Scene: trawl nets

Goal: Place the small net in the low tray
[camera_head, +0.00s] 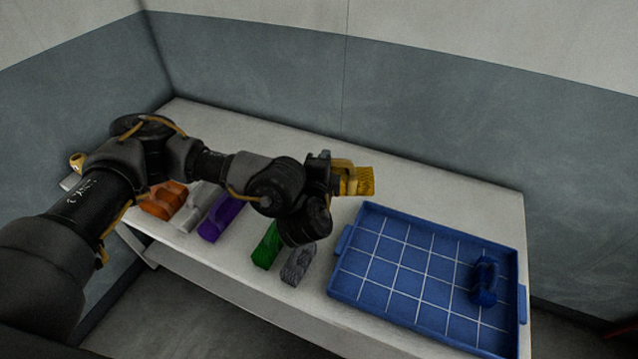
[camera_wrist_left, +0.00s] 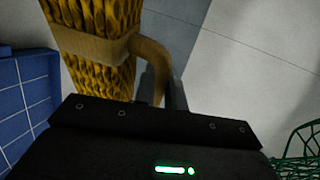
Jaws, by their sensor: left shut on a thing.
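A small yellow net bundle (camera_head: 357,181) with a tan band and loop is held by my left gripper (camera_head: 336,167) above the table, left of the tray's far left corner. In the left wrist view the yellow net (camera_wrist_left: 100,30) fills the upper left, its loop at the dark fingers. My left gripper is shut on it. The low blue tray (camera_head: 340,244) with a white grid lies on the right of the table. A blue net bundle (camera_head: 484,283) lies in its right part. The tray also shows at the left wrist view's left edge (camera_wrist_left: 22,90). My right gripper is not in view.
Orange (camera_head: 163,203), grey-white (camera_head: 196,207), purple (camera_head: 220,218), green (camera_head: 265,247) and dark grey (camera_head: 298,264) net bundles lie in a row left of the tray. Most of the tray floor is bare. A wall stands behind the table.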

